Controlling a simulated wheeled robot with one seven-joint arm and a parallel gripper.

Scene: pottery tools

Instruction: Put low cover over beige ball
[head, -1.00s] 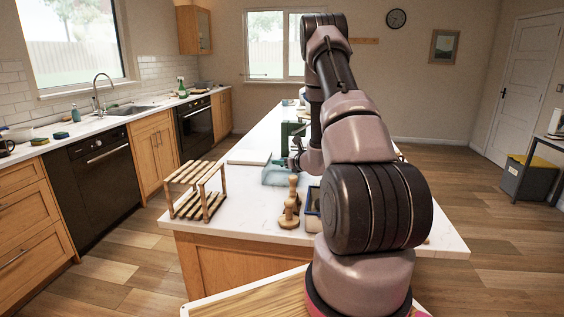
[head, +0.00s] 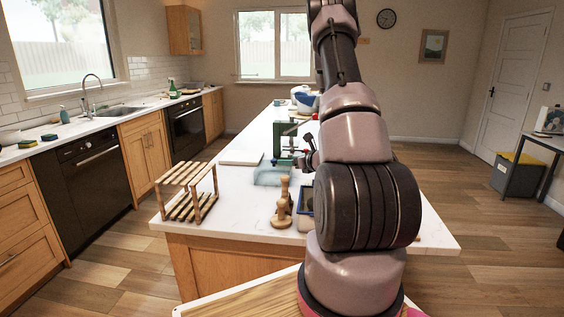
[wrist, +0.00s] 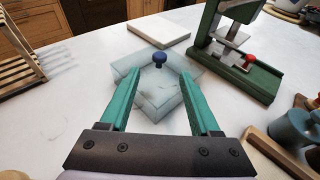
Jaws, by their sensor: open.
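The low cover (wrist: 150,99) is a clear, low box with a dark blue knob (wrist: 158,58) on top. It stands on the white counter and shows as a pale blue shape in the head view (head: 268,178). My gripper (wrist: 157,76) is open, its two teal fingers apart, with the cover ahead of and between them in the wrist view. I cannot tell whether the fingers touch it; nothing is clamped. In the head view my gripper (head: 304,160) is partly hidden by my arm. I cannot make out a beige ball in either view.
A green press (wrist: 240,70) with a red knob stands to the right behind the cover. A white slab (wrist: 160,30) lies behind. A wooden rack (head: 186,192) is at left, wooden tools (head: 282,208) in front.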

